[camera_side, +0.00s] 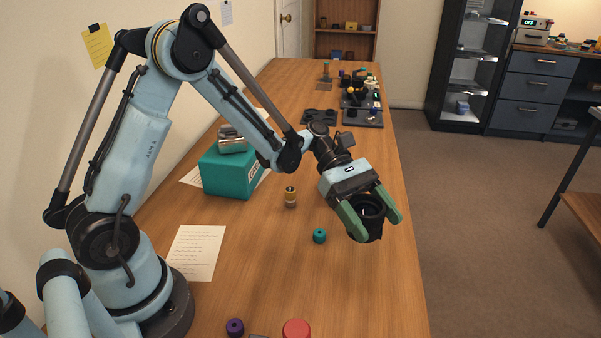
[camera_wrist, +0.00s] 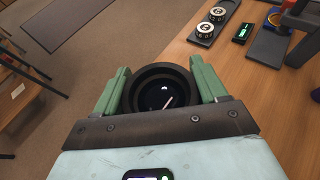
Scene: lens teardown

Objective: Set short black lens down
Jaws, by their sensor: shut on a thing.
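The short black lens (camera_side: 371,212) is held between the green fingers of my gripper (camera_side: 369,219), above the right part of the wooden table (camera_side: 300,275). In the wrist view the lens (camera_wrist: 161,90) faces the camera with its round glass showing, and a green finger of my gripper (camera_wrist: 162,92) presses on each side. The lens's underside and its exact height over the table cannot be told.
A small teal cylinder (camera_side: 319,236) and a brass-coloured cylinder (camera_side: 290,197) stand left of my gripper. A teal box (camera_side: 231,172), papers (camera_side: 196,253), a purple piece (camera_side: 235,327) and a red piece (camera_side: 296,329) are nearby. Dark trays (camera_side: 362,117) lie farther back. The table's right edge is close.

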